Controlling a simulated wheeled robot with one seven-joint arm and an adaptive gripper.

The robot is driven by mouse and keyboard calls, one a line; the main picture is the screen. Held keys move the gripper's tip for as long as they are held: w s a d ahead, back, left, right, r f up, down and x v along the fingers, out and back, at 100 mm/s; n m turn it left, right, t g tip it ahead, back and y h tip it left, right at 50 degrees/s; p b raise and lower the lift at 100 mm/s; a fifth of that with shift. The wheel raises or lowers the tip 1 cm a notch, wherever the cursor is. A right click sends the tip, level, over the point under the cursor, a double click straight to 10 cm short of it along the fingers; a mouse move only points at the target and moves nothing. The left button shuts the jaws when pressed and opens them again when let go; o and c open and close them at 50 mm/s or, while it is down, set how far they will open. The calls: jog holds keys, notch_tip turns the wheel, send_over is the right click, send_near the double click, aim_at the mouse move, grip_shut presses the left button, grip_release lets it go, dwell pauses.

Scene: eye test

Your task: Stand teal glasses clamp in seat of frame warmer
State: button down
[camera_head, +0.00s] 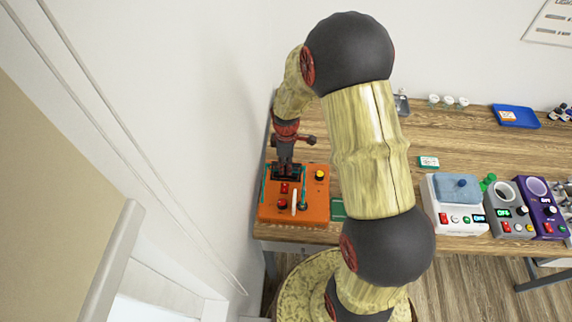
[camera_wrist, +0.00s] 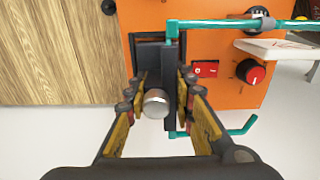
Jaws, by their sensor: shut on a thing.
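The frame warmer (camera_head: 316,211) is an orange box with a red switch, knobs and a white lever at the left end of the table; its orange top also fills the right of the wrist view (camera_wrist: 215,48). Its black seat (camera_wrist: 133,48) lies beyond my fingertips. My gripper (camera_wrist: 160,82) is shut on the teal glasses clamp (camera_wrist: 172,30), a dark upright block with teal rods and a silver round end. The clamp is over or at the seat; I cannot tell whether it is down in it. In the head view my gripper (camera_head: 284,165) points down over the warmer's back left.
To the right stand a white box with a blue pad (camera_head: 457,190), a grey device (camera_head: 508,207) and a purple device (camera_head: 541,208). A blue tray (camera_head: 516,117) and small white cups (camera_head: 448,101) are at the back. The wooden table between is mostly clear.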

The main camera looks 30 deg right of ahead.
jog(key=c, duration=1.5)
grip_release()
jog(key=o, duration=0.4)
jog(key=shift+r, duration=0.1)
jog(key=shift+r+p, duration=2.05)
jog(key=shift+r, duration=0.9)
